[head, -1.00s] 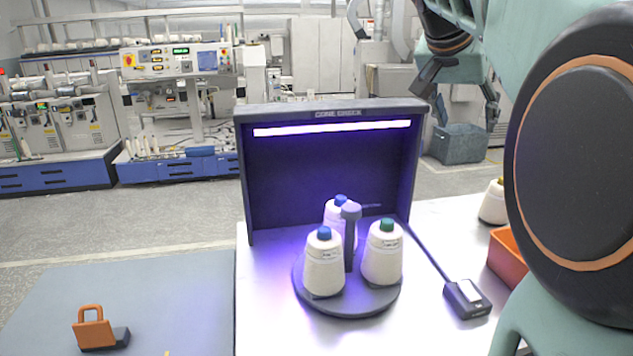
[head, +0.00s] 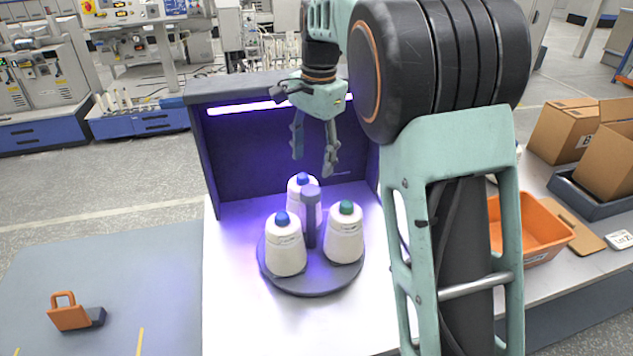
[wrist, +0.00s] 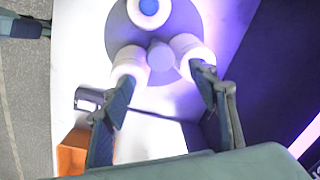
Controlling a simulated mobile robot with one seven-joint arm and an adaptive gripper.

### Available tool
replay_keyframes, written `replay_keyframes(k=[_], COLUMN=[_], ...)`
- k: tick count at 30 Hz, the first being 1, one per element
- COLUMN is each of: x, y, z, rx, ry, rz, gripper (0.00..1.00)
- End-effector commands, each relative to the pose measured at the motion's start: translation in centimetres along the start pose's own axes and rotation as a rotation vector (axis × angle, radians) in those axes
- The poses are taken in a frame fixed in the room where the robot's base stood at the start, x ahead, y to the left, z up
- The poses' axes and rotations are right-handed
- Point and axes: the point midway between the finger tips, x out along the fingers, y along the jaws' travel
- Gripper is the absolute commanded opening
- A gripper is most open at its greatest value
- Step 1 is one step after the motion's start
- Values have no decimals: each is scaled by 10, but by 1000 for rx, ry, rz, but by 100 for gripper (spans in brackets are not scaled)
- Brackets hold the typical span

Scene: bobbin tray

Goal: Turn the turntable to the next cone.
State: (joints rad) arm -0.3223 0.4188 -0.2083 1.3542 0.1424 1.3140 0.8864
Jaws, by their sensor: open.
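The round dark turntable (head: 305,286) stands on the white table in front of the lit booth and carries three white cones. The front-left cone (head: 285,250) and the back cone (head: 302,196) have blue tips; the right cone (head: 344,238) has a green tip. A dark post (head: 310,220) rises at the turntable's middle. My gripper (head: 313,165) is open and empty, pointing down above and behind the cones. In the wrist view the turntable (wrist: 190,22) lies past my open fingers (wrist: 165,100), which overlap two cones whose tips are hidden.
The dark booth (head: 240,150) with a light strip stands close behind the turntable. At the right are an orange bin (head: 530,228) and cardboard boxes (head: 570,130). An orange tool-like object (head: 68,312) lies on the grey surface at left.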

Motion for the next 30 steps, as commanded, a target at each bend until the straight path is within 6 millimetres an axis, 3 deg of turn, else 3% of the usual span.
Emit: replay_keyframes(k=[6, 13, 18, 26, 30], x=[44, 78, 89, 90, 90], y=[2, 1, 1, 1, 1], z=[0, -1, -1, -1, -1], rx=[-1, -1, -1, -1, -1], ry=[0, 1, 2, 3, 3], rz=[5, 2, 0, 0, 1], gripper=[54, 54, 54, 54, 41])
